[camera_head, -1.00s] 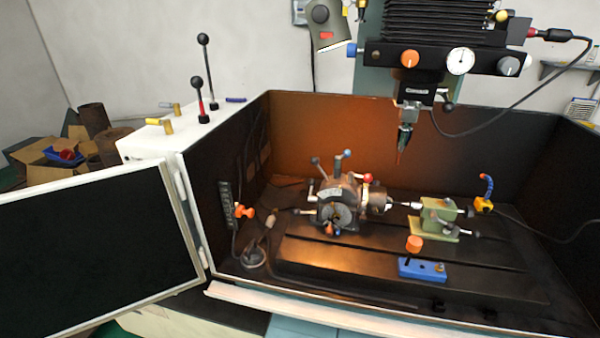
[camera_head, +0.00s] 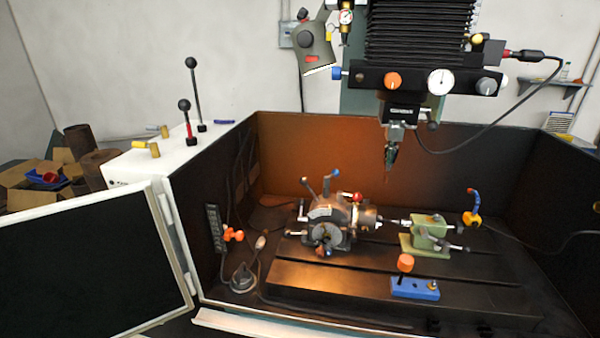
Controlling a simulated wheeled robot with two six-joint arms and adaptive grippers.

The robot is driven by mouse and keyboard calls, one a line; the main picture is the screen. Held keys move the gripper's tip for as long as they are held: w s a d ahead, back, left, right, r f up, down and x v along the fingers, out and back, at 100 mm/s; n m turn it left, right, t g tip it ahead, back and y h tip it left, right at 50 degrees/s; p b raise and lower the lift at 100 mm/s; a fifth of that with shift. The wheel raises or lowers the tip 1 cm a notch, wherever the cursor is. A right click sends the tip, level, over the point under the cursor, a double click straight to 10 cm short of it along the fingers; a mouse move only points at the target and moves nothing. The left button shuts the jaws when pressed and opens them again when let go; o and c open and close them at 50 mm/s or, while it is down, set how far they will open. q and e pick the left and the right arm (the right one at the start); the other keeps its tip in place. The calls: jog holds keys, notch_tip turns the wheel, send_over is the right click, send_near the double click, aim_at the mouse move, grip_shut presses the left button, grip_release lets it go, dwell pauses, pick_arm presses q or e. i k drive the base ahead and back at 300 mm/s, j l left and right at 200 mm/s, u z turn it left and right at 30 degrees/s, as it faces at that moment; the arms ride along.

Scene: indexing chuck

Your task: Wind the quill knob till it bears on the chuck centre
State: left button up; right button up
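The chuck (camera_head: 366,218) is on the grey indexing head (camera_head: 328,222), which stands on the slotted machine table (camera_head: 330,285). To its right is the green tailstock (camera_head: 427,234). Its quill (camera_head: 395,222) points left at the chuck, and its tip looks close to the chuck face; I cannot tell whether they touch. A small knob (camera_head: 458,229) shows at the tailstock's right side, but its details are too small to read. Neither of my grippers is in view.
A blue block (camera_head: 414,288) with an orange knob (camera_head: 405,263) sits in front of the tailstock. The spindle (camera_head: 390,155) hangs above. Dark enclosure walls (camera_head: 320,155) surround the table, and an open door (camera_head: 85,255) stands at left. A coolant nozzle (camera_head: 472,210) rises at right.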

aim_at(456, 227)
jog(key=k+l+z, duration=0.25)
jog(key=z, duration=0.25)
jog(key=k+l+z, duration=0.2)
jog(key=l+z, duration=0.25)
jog(key=j, duration=0.1)
